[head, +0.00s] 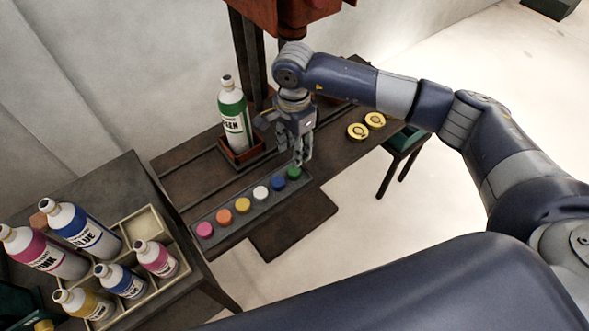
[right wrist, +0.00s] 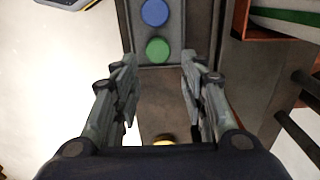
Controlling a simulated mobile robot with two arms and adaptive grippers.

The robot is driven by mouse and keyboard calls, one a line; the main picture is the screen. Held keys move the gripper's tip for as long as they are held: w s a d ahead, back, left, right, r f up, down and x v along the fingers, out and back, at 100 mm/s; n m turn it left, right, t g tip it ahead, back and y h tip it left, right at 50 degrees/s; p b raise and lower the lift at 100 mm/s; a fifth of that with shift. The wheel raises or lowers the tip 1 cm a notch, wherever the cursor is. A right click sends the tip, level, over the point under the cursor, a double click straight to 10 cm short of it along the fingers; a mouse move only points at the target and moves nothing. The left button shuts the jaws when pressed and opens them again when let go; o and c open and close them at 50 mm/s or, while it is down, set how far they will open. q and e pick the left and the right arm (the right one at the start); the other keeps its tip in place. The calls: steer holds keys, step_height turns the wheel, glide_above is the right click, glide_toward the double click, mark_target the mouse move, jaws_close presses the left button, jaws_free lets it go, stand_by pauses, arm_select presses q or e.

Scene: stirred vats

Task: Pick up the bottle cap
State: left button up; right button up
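Bottle caps in several colours stand in a row in a dark tray (head: 228,234) on the bench: pink (head: 205,229), orange (head: 223,216), yellow (head: 242,205), white (head: 261,192), blue (head: 278,182) and green (head: 294,173). My right gripper (head: 302,161) points down above the green end of the row. In the right wrist view its fingers (right wrist: 159,66) are apart with nothing held. The green cap (right wrist: 158,50) shows just beyond the gap between the fingertips, with the blue cap (right wrist: 154,13) farther on. My left gripper is not in view.
An uncapped green-labelled bottle (head: 233,115) stands in a brown holder (head: 240,155) beside the gripper. Two gold discs (head: 358,131) lie to its right. A red machine (head: 290,14) hangs above. More bottles (head: 90,231) stand in a divided crate on the left table.

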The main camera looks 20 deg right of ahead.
mark_target(295, 170)
step_height(295, 170, down, 3)
steer(key=f+p, duration=0.1)
steer(key=f, duration=0.1)
steer(key=f+p, duration=0.1)
steer(key=f, duration=0.1)
steer(key=shift+s+a+p, duration=0.1)
steer(key=shift+s+p, duration=0.15)
steer(key=shift+p, duration=0.1)
steer(key=shift+f, duration=0.65)
steer(key=c, duration=0.4)
